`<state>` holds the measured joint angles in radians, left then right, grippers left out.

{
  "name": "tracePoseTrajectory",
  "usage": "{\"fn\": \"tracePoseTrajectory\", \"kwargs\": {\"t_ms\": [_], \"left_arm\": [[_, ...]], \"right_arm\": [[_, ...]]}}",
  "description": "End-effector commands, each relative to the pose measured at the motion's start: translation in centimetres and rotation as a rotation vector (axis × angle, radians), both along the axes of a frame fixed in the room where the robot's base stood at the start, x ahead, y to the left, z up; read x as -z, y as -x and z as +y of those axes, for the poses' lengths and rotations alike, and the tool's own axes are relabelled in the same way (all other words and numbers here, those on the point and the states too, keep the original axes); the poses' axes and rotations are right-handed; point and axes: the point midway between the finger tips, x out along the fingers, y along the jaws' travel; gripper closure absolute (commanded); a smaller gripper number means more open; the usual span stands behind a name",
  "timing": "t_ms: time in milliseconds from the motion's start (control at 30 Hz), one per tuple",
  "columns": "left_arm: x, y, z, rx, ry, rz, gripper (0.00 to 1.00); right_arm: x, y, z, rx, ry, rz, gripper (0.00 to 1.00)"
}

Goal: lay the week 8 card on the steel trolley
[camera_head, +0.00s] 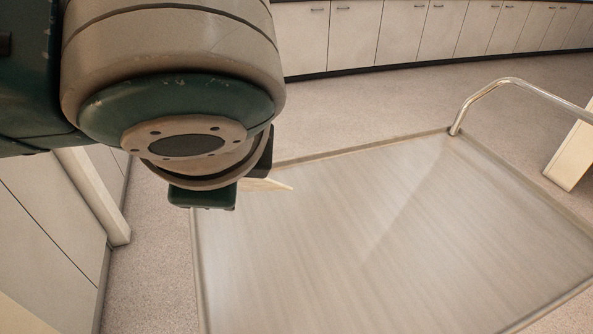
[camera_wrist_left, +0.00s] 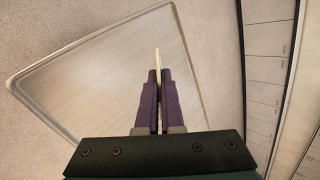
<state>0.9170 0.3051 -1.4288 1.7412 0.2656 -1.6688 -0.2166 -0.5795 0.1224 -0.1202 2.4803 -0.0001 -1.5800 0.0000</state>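The steel trolley (camera_head: 390,240) has a bare, brushed top with a raised rim. It also shows in the left wrist view (camera_wrist_left: 85,85). My left gripper (camera_wrist_left: 159,78) is shut on a thin, pale card (camera_wrist_left: 157,58), seen edge-on between the purple fingers. In the head view, the card (camera_head: 268,184) sticks out to the right from behind my wrist, over the trolley's far left part. My left wrist hides most of the gripper there. The card's print is not visible, so I cannot read its week. It seems held above the top; the gap is unclear.
A bent metal handle (camera_head: 512,84) rises at the trolley's far right corner. Pale cabinets (camera_head: 410,35) line the back wall, and another pale unit (camera_head: 45,220) stands at the left. A pale panel (camera_head: 572,155) stands at the right edge. The trolley top is clear.

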Motion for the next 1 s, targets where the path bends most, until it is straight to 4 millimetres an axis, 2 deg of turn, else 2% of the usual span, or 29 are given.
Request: {"fn": "tracePoseTrajectory", "kwargs": {"t_ms": [33,333,500,600,867,1000], "left_arm": [[3.5,0.3,-0.1,0.119,0.021,-0.015,1.00],[10.3,0.3,-3.3,0.676,0.157,-0.102,1.00],[12.3,0.7,-4.8,0.865,0.218,-0.120,1.00],[12.9,0.9,-5.4,0.928,0.240,-0.124,1.00],[13.8,1.1,-5.8,0.977,0.257,-0.128,1.00],[15.1,1.2,-5.9,0.977,0.257,-0.126,1.00]], "right_arm": [[2.7,0.0,0.0,0.000,0.000,0.000,0.50],[8.2,0.0,0.0,0.000,0.000,0.001,0.50],[10.2,0.0,0.0,0.001,0.000,0.001,0.50],[10.8,0.0,0.0,0.001,0.000,0.001,0.50],[11.6,0.0,0.0,0.002,-0.001,0.001,0.50],[13.0,0.0,0.0,0.001,-0.002,0.001,0.50]]}}
